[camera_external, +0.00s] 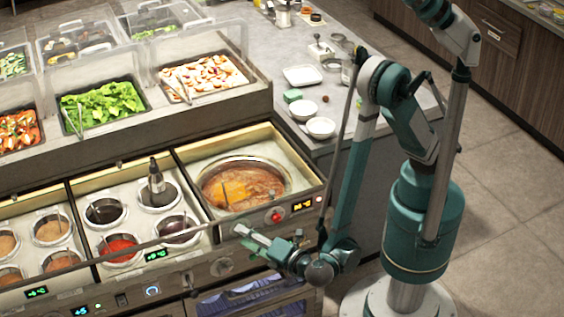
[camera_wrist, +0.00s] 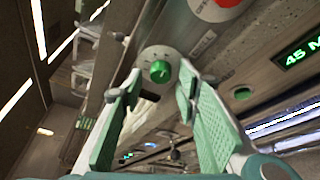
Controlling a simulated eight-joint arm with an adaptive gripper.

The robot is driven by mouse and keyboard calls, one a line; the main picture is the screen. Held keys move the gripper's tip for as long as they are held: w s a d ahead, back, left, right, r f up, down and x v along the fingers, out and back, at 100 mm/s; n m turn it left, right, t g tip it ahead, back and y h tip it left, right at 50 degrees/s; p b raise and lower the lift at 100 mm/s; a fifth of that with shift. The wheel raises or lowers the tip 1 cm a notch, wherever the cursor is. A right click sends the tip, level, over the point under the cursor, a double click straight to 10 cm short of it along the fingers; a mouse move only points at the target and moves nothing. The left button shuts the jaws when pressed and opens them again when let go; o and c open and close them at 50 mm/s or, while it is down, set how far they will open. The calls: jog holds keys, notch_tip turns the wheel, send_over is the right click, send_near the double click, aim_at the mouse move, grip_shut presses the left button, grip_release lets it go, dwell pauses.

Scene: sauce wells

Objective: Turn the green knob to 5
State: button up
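The green knob (camera_wrist: 160,71) sits on a round pale dial on the metal front panel in the wrist view. The dial marks are too small to read, so I cannot tell its setting. My gripper (camera_wrist: 157,86) is open, with one green-padded finger to the left of the knob and one to the right. Nothing is held between them, and the knob appears just beyond the fingertips. In the external view my gripper (camera_external: 243,234) is at the counter front, below the soup well. I cannot make out the green knob there.
The soup pot (camera_external: 243,186) is behind my gripper. A grey knob (camera_external: 222,266) is on the lower front.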

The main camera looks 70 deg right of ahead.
jog(key=shift+n, duration=0.3)
